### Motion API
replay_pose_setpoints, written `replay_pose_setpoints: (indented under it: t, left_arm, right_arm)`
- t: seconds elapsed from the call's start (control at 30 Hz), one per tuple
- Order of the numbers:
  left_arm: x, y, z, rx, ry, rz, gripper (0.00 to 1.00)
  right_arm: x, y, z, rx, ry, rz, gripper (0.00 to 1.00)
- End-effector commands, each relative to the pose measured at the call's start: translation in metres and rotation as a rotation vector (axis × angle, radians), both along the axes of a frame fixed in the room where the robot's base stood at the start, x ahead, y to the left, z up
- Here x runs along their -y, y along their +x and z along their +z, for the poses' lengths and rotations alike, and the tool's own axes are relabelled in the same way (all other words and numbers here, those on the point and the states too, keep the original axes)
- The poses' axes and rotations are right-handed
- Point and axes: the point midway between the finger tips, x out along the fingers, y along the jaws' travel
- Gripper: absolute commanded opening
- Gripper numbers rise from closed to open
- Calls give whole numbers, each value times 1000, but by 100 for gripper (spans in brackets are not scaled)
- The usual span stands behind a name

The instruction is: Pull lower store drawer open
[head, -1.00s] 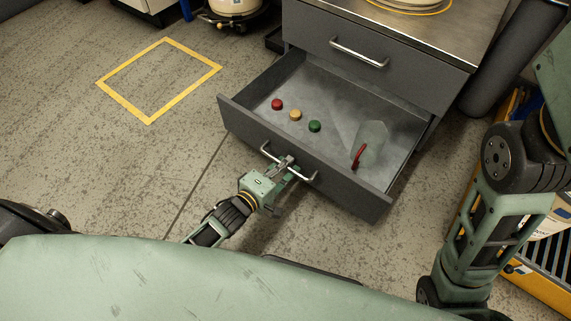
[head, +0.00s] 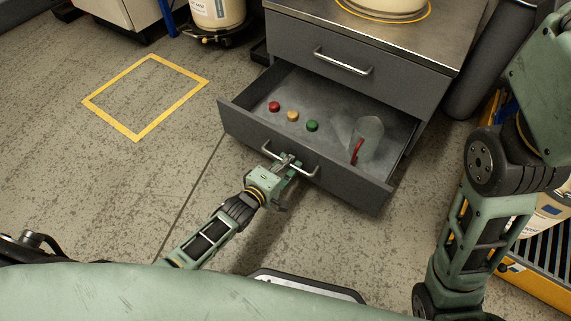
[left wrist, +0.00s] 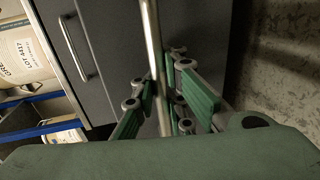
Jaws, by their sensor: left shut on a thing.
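The lower drawer (head: 345,183) of the grey cabinet stands partly open. A red, a yellow and a green round piece, a clear container and a red-handled thing lie inside it. My left gripper (head: 285,163) is shut on the drawer's bar handle (head: 306,174), near its middle. In the left wrist view, the handle (left wrist: 153,45) runs between the green-padded fingers (left wrist: 168,100). My right arm shows at the right of the head view, but its gripper is out of view.
The closed upper drawer (head: 335,53) has its own bar handle, which also shows in the left wrist view (left wrist: 82,60). A yellow floor square (head: 137,136) lies at the left on clear floor. A yellow-framed rack (head: 545,288) stands at the right.

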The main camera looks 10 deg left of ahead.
Motion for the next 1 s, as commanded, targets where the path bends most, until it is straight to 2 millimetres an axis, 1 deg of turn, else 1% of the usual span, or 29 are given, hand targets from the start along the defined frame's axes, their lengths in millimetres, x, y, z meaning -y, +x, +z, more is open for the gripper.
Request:
replay_pose_setpoints:
  t: [0.07,0.1,0.3,0.33,0.6,0.73,0.87,1.0]
  left_arm:
    - [0,0,1,2,-2,0,0]
    - [0,0,1,2,-2,0,10]
    - [0,0,1,2,-2,0,28]
    - [0,0,1,2,-2,0,30]
    - [0,-1,1,1,0,0,30]
    - [-3,-7,2,1,1,0,30]
    - [-10,-26,5,-2,-2,0,30]
    - [-20,-55,11,-2,0,-1,30]
  right_arm:
    - [0,-2,2,7,0,0,40]
    - [0,-2,2,10,0,0,40]
    - [0,-3,3,13,0,-1,40]
    - [0,-3,3,13,0,-1,40]
    - [0,-1,1,4,1,0,40]
    - [0,-1,1,4,1,0,40]
    - [0,-1,1,5,1,0,40]
    - [0,-1,1,6,1,0,40]
